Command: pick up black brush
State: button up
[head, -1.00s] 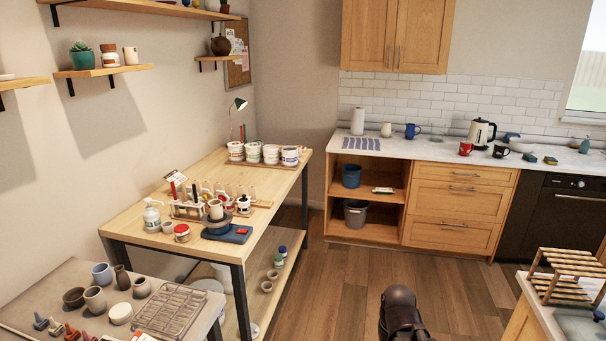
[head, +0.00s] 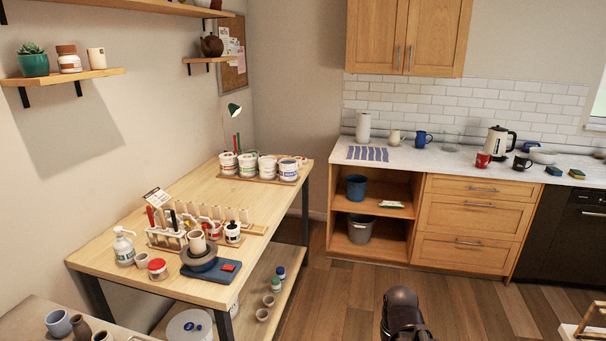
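A rack (head: 163,238) with several upright tools stands on the wooden worktable in the head view. A thin dark handle (head: 174,220) stands in it beside a red one (head: 151,215); it may be the black brush, but it is too small to be sure. Its lower part is hidden by the rack. A dark rounded link of my own arm shows at the bottom centre, over the floor and apart from the table. My gripper's fingers are not in view.
The worktable (head: 127,262) also holds a soap bottle (head: 123,246), a blue-based wheel (head: 225,270) and several white tubs at the back. A nearer table edge (head: 28,315) with pots is at lower left. The wooden floor (head: 340,290) is clear.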

aim_at(177, 231)
jog(key=z, duration=0.05)
jog(key=i, duration=2.5)
jog(key=u, duration=0.85)
jog(key=k, duration=0.35)
jog(key=u, duration=0.45)
